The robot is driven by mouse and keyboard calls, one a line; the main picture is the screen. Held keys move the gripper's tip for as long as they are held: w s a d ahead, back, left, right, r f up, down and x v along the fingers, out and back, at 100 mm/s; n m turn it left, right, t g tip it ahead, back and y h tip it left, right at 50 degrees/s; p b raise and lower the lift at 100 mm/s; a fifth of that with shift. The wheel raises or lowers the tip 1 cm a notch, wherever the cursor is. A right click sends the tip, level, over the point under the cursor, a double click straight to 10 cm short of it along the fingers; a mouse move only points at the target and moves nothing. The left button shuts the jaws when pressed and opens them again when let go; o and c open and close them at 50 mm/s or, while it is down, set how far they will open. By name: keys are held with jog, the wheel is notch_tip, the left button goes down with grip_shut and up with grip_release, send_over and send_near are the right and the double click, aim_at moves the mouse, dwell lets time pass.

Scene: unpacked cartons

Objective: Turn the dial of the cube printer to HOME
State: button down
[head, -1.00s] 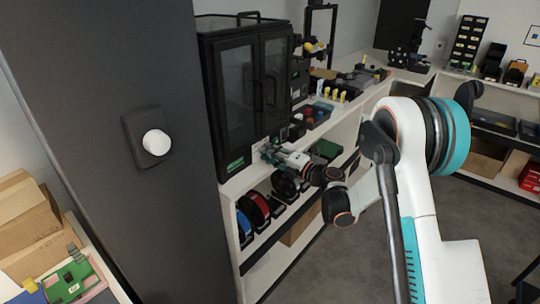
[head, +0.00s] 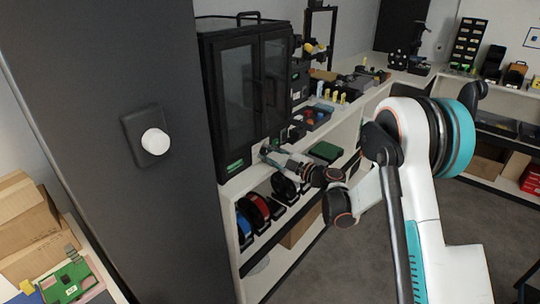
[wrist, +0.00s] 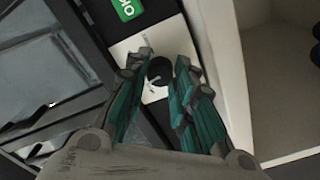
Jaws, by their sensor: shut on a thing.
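The cube printer (head: 240,100) is a tall black cabinet with two glazed doors and a handle on top. Its dial (wrist: 160,72) is a round black knob with a pale pointer mark, set on a light plate (wrist: 128,47) beside a green label. My gripper (wrist: 164,68) has its teal and grey fingers on both sides of the knob, closed on it. In the head view my gripper (head: 267,152) is at the printer's lower front corner and hides the dial. No HOME lettering is readable.
A dark panel with a white knob (head: 155,141) stands close on the left. Spools (head: 258,207) sit on the shelf below the printer. A tray (head: 313,115) of small parts and a green box (head: 325,151) are right of the gripper. Grey floor is free at right.

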jog(key=shift+m, duration=0.5)
jog(key=c, duration=1.3)
grip_release()
jog(key=shift+f, duration=0.1)
jog(key=shift+c, duration=0.2)
jog(key=v, duration=1.2)
